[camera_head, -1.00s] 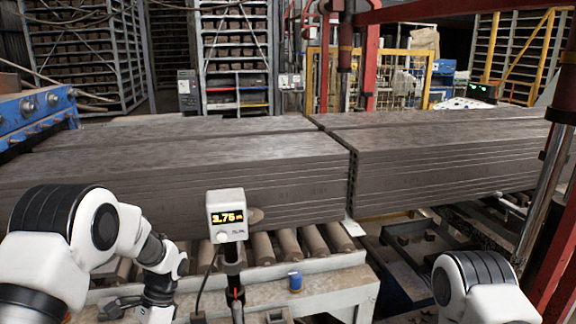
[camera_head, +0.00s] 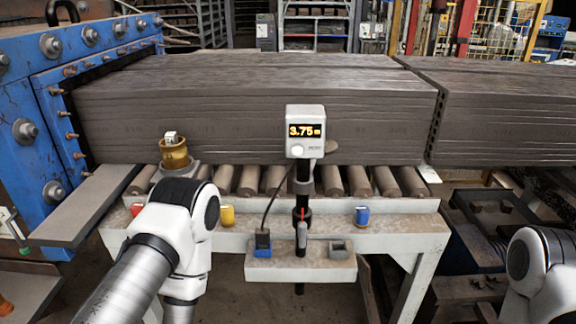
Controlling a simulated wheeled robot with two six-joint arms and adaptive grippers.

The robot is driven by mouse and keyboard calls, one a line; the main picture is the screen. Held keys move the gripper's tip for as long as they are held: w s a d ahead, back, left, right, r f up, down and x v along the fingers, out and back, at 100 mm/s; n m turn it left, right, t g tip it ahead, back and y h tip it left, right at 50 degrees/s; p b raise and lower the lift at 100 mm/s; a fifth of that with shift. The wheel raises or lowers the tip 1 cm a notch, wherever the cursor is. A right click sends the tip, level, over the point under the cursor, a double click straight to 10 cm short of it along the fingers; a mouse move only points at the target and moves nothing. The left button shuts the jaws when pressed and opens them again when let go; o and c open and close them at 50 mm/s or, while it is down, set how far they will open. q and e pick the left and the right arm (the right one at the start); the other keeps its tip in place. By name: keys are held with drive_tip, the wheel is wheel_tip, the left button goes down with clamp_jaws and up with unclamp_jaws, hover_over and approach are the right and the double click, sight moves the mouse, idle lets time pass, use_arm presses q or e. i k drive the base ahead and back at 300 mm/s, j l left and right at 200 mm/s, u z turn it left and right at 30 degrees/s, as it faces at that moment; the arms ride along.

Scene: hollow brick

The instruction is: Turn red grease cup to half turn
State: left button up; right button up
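A small red cup (camera_head: 136,209), which looks like the red grease cup, sits on the front side of the pale roller-table frame (camera_head: 235,240) at the left. My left arm's white joint is just right of it and hides some of the frame there. A yellow cup (camera_head: 227,215) and a blue cup (camera_head: 362,215) sit along the same frame to the right. My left arm runs down out of the bottom edge, and its gripper is not seen. Only a white joint of my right arm shows at the lower right; its gripper is out of view.
A grey display reading 3.75 (camera_head: 305,131) stands on a black post before the rollers. A brass fitting (camera_head: 175,152) stands behind my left arm. Long brown clay slabs (camera_head: 250,105) lie on the rollers. A blue bolted machine (camera_head: 28,110) borders the left.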

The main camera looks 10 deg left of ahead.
sight(136, 208)
drive_tip(key=u, duration=1.4)
